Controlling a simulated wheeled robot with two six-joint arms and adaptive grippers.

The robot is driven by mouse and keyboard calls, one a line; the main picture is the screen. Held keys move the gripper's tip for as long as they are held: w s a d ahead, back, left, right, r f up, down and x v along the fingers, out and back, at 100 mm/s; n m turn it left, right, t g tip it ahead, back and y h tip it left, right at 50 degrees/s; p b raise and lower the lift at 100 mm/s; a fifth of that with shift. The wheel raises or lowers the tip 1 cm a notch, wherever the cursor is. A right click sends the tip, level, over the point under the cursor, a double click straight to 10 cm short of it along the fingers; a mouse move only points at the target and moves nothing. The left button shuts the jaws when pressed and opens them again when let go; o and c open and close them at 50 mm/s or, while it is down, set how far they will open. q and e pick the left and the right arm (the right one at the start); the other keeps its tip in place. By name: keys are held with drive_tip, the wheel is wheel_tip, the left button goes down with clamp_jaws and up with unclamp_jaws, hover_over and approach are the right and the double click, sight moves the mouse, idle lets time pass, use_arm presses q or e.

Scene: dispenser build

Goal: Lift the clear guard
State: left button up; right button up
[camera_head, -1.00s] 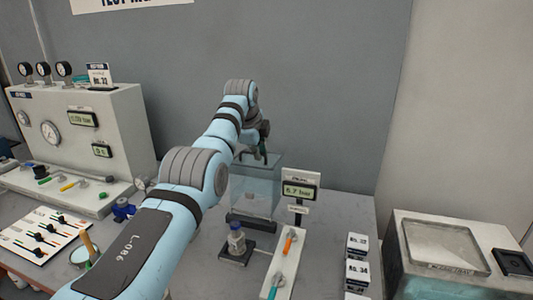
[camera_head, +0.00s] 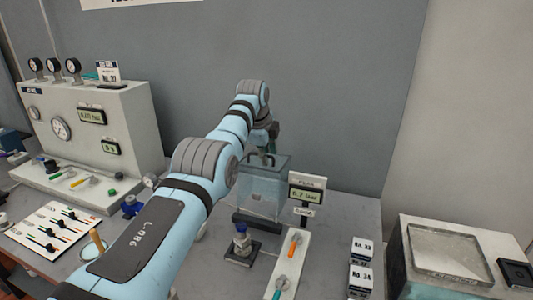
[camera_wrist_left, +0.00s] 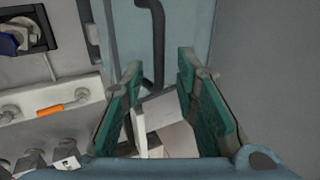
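The clear guard (camera_head: 280,178) is a see-through box standing on a dark base on the bench, with a dark bar handle (camera_head: 262,158) on top. My left gripper (camera_head: 273,140) is at the guard's far upper side, close to the handle. In the left wrist view my left gripper (camera_wrist_left: 158,64) has its two green-padded fingers spread apart with nothing clamped. The dark handle (camera_wrist_left: 152,35) shows just past the fingertips, roughly between them; I cannot tell whether they touch. My right gripper is in neither view.
A gauge console (camera_head: 130,130) is at the left. White boxes (camera_head: 361,280) and a sink-like unit (camera_head: 400,275) are at the right.

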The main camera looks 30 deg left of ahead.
use_arm(q)
drive_tip(key=shift+s+r, duration=0.2)
drive_tip(key=shift+r, duration=0.3)
drive_tip(key=v, duration=1.1)
drive_tip(key=shift+f, duration=0.15)
drive_tip(key=shift+s, duration=0.15)
